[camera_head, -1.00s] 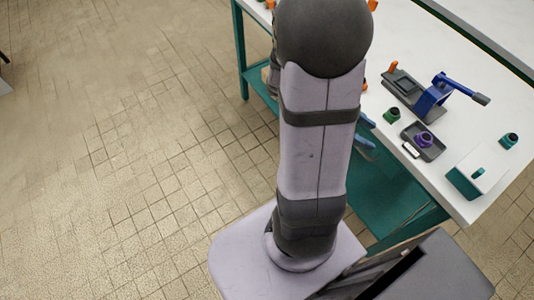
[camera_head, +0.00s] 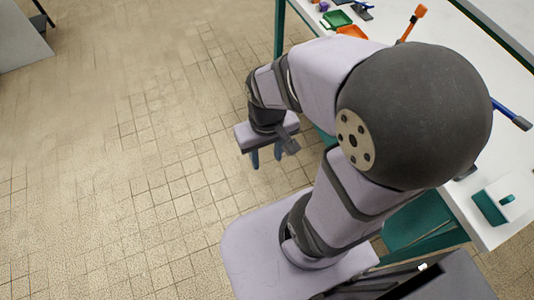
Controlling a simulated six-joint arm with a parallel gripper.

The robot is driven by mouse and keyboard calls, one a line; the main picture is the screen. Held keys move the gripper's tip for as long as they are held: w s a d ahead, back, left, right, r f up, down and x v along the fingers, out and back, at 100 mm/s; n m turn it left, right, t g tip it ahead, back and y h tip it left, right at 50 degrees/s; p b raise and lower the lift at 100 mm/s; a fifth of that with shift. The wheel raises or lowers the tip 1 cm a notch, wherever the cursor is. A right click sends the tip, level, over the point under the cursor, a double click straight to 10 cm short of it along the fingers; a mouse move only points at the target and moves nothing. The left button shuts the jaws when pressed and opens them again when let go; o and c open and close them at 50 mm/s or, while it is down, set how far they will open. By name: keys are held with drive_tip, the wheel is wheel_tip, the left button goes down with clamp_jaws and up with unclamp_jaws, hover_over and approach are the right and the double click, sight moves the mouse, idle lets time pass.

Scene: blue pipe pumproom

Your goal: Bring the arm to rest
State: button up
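My arm is folded, with its large dark elbow joint high at the right of the view. My gripper (camera_head: 266,157) hangs at the left of the arm, above the tiled floor and in front of the bench. Its two blue fingers point down with a gap between them, and nothing shows in the gap. The fingers are partly hidden by the gripper body above them.
The white-topped bench (camera_head: 505,225) with green legs runs along the right; my arm hides much of it. On it are a green tray (camera_head: 338,18), an orange tray (camera_head: 352,32) and a green-and-white box (camera_head: 502,198). The tiled floor (camera_head: 130,170) at left is clear.

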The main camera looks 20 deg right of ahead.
wheel_tip(320, 180, up, 11)
drive_tip(key=p, duration=1.1)
drive_tip(key=shift+r, duration=0.2)
